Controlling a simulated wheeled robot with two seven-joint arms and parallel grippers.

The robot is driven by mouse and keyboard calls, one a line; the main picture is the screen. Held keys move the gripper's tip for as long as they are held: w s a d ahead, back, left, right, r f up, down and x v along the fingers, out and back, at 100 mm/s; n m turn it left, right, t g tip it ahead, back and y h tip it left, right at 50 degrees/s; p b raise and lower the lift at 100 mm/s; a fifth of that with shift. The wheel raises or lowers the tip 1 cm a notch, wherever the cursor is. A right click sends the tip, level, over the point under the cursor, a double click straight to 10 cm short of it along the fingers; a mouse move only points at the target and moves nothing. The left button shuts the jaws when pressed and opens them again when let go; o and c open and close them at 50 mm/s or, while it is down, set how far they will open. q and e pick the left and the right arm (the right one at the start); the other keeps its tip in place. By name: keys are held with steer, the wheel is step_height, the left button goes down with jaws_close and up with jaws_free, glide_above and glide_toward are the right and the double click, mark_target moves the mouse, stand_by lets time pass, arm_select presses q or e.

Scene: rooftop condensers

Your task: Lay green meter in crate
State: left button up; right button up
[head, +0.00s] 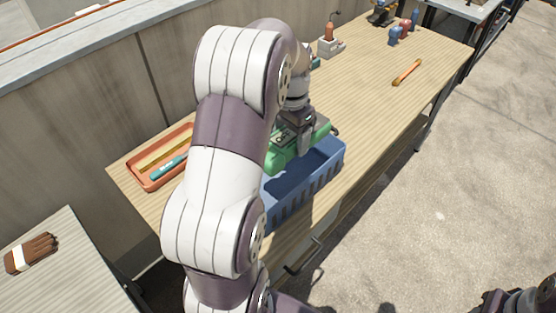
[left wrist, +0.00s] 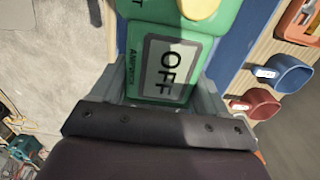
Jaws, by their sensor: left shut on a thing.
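The green meter (head: 283,157) is held by my left gripper (head: 297,140) over the far left part of the blue crate (head: 303,195). In the left wrist view the meter (left wrist: 170,72) lies between the fingers of the left gripper (left wrist: 160,95), its screen reading "OFF" and part of a yellow dial showing. The crate's blue wall (left wrist: 237,35) shows beside it. My left arm hides part of the crate, and I cannot tell whether the meter touches it. Part of my right arm shows at the bottom right corner of the head view; its fingers are unclear.
An orange tray (head: 149,184) with a yellow bar and a teal tool lies left of the crate. An orange tool (head: 407,73) and blue and red cups (head: 399,34) lie farther back. A brown bundle (head: 31,253) is on another table. The bench's middle is mostly clear.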

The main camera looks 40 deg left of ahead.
arm_select(q)
glide_above(288, 188)
step_height(288, 188, down, 13)
steer(key=shift+w+a+f, duration=0.15)
steer(key=shift+f, duration=0.05)
steer(key=f, duration=0.3)
steer(key=shift+s+f+b, duration=0.2)
steer(key=shift+b, duration=0.1)
steer(key=shift+w+f, duration=0.1)
steer(key=shift+f, duration=0.2)
steer(key=o, duration=1.6)
steer(key=shift+c, duration=0.2)
step_height(288, 188, up, 12)
steer(key=s+d+r, duration=0.1)
steer(key=s+d, duration=0.4)
steer(key=d, duration=0.3)
steer(key=s+d+r+n+t, duration=0.1)
steer(key=s+d, duration=0.5)
steer(key=d, duration=0.2)
steer(key=shift+s+t, duration=0.3)
